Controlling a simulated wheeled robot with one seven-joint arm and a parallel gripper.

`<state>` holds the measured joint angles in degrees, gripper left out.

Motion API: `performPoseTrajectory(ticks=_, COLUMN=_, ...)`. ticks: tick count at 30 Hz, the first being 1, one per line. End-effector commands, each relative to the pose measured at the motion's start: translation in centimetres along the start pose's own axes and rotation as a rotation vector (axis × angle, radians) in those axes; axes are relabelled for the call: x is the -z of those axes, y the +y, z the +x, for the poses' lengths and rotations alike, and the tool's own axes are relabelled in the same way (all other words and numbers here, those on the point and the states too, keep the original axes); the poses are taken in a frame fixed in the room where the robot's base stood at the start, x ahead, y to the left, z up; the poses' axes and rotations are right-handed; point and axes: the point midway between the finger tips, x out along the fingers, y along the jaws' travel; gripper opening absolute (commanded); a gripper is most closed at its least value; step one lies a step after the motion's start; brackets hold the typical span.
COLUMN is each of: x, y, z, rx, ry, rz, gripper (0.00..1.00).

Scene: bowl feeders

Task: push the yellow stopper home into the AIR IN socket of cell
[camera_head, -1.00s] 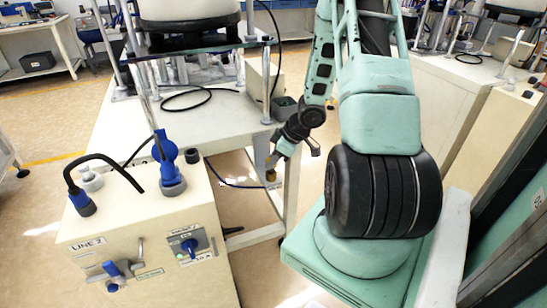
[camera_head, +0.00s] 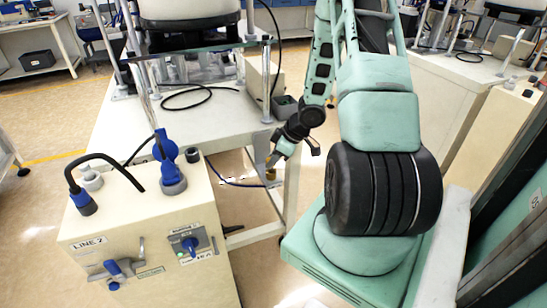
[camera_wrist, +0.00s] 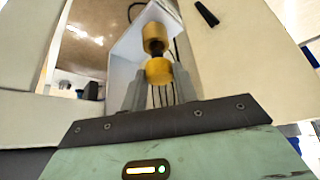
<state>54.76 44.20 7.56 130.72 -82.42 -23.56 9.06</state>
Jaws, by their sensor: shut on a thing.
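My gripper (camera_wrist: 159,88) is shut on the yellow stopper (camera_wrist: 159,71), with one grey finger on each side of it. Beyond it, in line with it, is another yellow cylindrical part (camera_wrist: 154,36), with a dark band between the two. I cannot tell whether that part belongs to the stopper or whether the two touch. In the head view my gripper (camera_head: 272,160) is beside the table's front right leg, and a small yellow piece (camera_head: 270,174) shows just below it. I cannot make out the AIR IN socket or its label.
A cream box marked LINE 2 (camera_head: 140,220) stands at the left, with blue fittings (camera_head: 168,165) and a black hose (camera_head: 105,160) on top. A white table (camera_head: 210,118) with a glass-topped frame is behind it. A thin blue line (camera_head: 235,184) runs near the gripper.

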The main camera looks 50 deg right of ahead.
Motion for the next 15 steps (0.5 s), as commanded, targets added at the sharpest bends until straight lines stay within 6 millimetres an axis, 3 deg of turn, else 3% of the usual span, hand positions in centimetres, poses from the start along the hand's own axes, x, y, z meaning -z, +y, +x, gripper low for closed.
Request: performPoseTrajectory(ticks=15, x=-0.31, y=-0.01, z=0.57, rx=0.000, ry=0.000, rz=0.000, gripper=0.02)
